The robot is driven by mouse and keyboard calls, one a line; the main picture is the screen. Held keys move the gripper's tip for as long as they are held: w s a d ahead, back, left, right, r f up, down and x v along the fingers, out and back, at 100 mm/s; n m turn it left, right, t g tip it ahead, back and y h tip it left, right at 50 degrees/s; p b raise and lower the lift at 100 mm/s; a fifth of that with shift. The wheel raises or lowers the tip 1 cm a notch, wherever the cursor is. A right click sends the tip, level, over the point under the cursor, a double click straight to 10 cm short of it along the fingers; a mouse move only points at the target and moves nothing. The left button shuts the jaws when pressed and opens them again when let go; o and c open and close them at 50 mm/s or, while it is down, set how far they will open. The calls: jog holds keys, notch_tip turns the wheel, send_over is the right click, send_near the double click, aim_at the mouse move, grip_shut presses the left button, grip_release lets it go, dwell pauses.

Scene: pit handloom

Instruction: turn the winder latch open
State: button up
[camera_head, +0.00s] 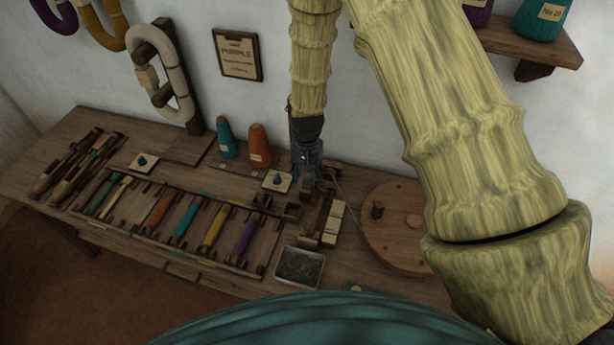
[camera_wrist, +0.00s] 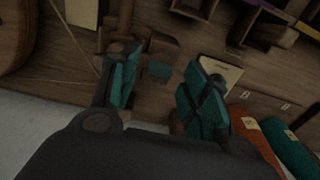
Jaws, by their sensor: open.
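My gripper (camera_head: 308,178) points down at the back of the bench, just behind the small wooden winder block (camera_head: 318,213). In the wrist view my gripper (camera_wrist: 160,92) has its two teal-padded fingers spread apart, with nothing clearly held. A dark wooden piece (camera_wrist: 160,44), possibly the latch, shows just beyond the fingertips. A small teal patch (camera_wrist: 160,70) lies between the fingers. The left finger overlaps a wooden post, and I cannot tell whether they touch. The latch itself is not clearly made out in the head view; my gripper partly covers that spot.
A round wooden disc (camera_head: 398,222) with a peg is right of the winder. A metal tray (camera_head: 299,267) is in front. A rack (camera_head: 190,225) of coloured bobbins fills the bench's middle.

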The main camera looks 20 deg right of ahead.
jog(key=shift+f, duration=0.6)
jog(key=c, duration=1)
